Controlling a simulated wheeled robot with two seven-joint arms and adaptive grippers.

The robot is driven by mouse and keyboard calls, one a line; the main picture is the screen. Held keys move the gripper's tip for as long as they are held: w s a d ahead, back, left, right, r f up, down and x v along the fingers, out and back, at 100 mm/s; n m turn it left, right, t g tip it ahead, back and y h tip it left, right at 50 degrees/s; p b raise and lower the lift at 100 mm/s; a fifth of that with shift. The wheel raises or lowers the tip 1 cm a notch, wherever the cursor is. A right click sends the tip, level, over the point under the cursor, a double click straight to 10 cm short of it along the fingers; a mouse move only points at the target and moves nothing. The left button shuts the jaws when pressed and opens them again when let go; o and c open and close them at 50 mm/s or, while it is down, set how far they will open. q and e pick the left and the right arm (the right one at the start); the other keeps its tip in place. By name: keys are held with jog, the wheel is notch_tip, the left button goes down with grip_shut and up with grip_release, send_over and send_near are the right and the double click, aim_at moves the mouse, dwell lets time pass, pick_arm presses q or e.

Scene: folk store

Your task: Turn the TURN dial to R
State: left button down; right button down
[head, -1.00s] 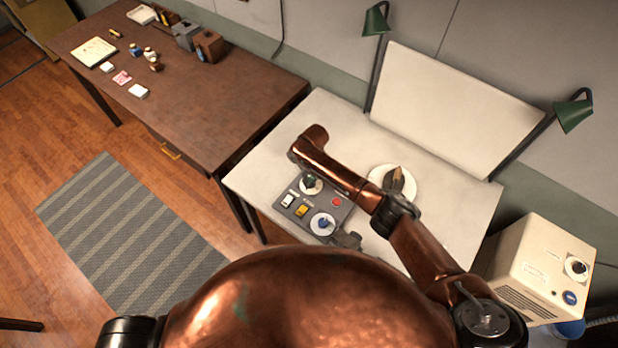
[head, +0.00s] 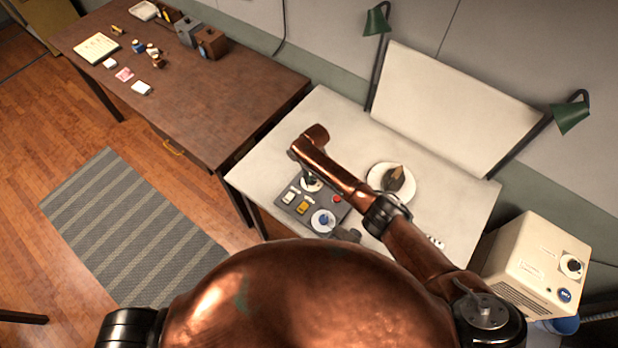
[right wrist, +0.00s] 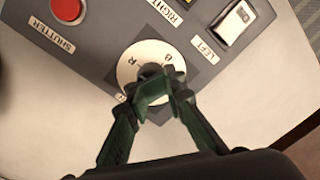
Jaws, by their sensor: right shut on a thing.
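The control panel (head: 285,208) is a dark grey box on the pale table. My right gripper (right wrist: 154,88) is shut on the dial's dark knob (right wrist: 150,69) from above. The fingers hide part of the knob and the disc's near side, so I cannot tell where its pointer is. In the head view the right gripper (head: 309,176) is at this dial, below the copper arm. My left gripper is out of view.
The panel also carries a red SHUTTER button (right wrist: 67,9), a white LEFT switch (right wrist: 232,22), a yellow switch (head: 303,206) and a blue-knobbed dial (head: 323,221). A white plate (head: 378,178) with a dark object lies beside my forearm.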

jog(key=c, duration=1.9)
grip_release()
jog(key=shift+w+d+f, duration=0.15)
jog(key=shift+d+f, duration=0.05)
jog(key=shift+d, duration=0.75)
jog(key=o, duration=0.4)
jog(key=shift+a, duration=0.15)
jog(key=shift+c, duration=0.2)
jog(key=shift+a, duration=0.15)
jog(key=shift+r, duration=0.1)
jog(key=shift+a, duration=0.1)
notch_tip(320, 180, up, 12)
jog(key=shift+w+d, duration=0.15)
jog(key=shift+d, duration=0.2)
